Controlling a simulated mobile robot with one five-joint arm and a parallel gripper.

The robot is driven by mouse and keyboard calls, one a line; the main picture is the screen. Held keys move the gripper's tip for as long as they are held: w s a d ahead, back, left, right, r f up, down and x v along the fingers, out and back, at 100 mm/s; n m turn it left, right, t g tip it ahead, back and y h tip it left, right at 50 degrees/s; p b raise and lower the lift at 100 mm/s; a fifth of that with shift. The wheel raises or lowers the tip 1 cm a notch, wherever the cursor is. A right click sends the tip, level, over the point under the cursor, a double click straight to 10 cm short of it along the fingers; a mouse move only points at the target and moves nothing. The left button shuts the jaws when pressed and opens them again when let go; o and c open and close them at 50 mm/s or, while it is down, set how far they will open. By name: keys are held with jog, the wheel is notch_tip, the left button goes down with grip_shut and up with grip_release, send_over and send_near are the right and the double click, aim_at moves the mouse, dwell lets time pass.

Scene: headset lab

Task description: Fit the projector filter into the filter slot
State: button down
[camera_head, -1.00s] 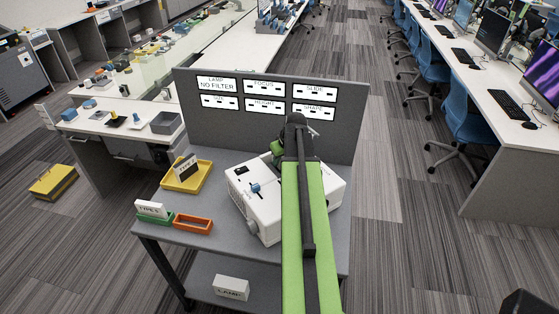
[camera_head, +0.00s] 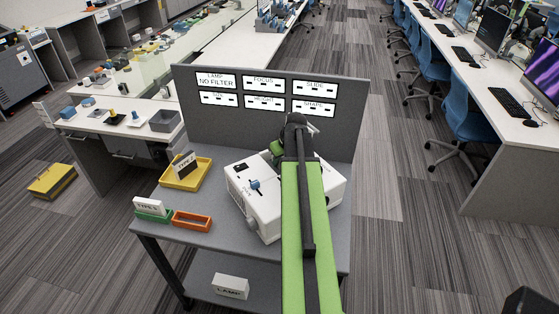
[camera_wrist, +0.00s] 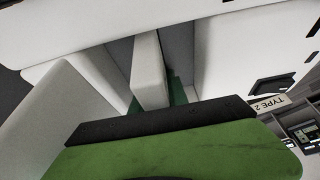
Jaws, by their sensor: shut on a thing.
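The white projector (camera_head: 262,212) stands on the grey cart, with a blue knob on its top. My gripper (camera_head: 280,147) is at the projector's far side, mostly hidden behind my arm. In the wrist view one green finger with a dark pad (camera_wrist: 160,122) fills the bottom, close against white surfaces. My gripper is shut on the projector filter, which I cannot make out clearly. A narrow pale block (camera_wrist: 149,72) stands just beyond the pad; I cannot tell whether it is the filter or part of the projector. The filter slot cannot be made out. A "TYPE 2" label (camera_wrist: 268,103) shows at right.
A dark panel with white signs (camera_head: 265,85) rises behind the projector; one reads "LAMP NO FILTER". Left of the projector are a yellow tray (camera_head: 192,186) holding a dark piece and a sign, a green tray (camera_head: 153,217), and an empty orange tray (camera_head: 193,227). A lamp box (camera_head: 230,286) sits below.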

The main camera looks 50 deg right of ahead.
jog(key=c, duration=1.2)
grip_release()
jog(key=p+v, duration=1.6)
jog(key=v, duration=0.1)
jog(key=shift+s+r, duration=0.15)
